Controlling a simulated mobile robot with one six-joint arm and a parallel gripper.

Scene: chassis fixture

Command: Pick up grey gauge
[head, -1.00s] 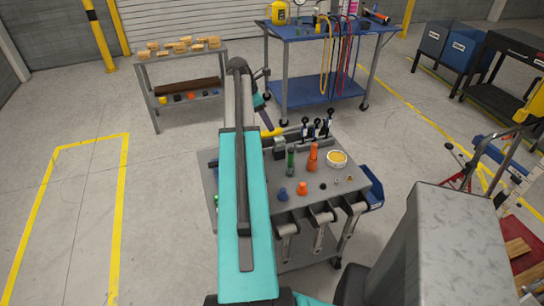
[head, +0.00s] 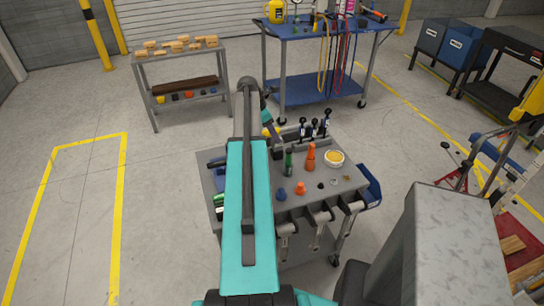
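The fixture table (head: 330,200) has a grey top and stands in front of me. I cannot single out a grey gauge with certainty in the head view; small grey parts at the table's back are partly hidden by my arm. My gripper (head: 279,145) is at the back left of the tabletop, beyond a green bottle-shaped piece (head: 288,163). It is small and partly covered, so I cannot tell whether its fingers are open or shut, or hold anything.
On the tabletop stand an orange piece (head: 311,158), a yellow-filled bowl (head: 334,158), a blue knob (head: 281,195) and several small parts. Black-handled clamps (head: 314,129) rise at the back. A blue workbench (head: 320,32) and a grey shelf (head: 178,53) stand behind.

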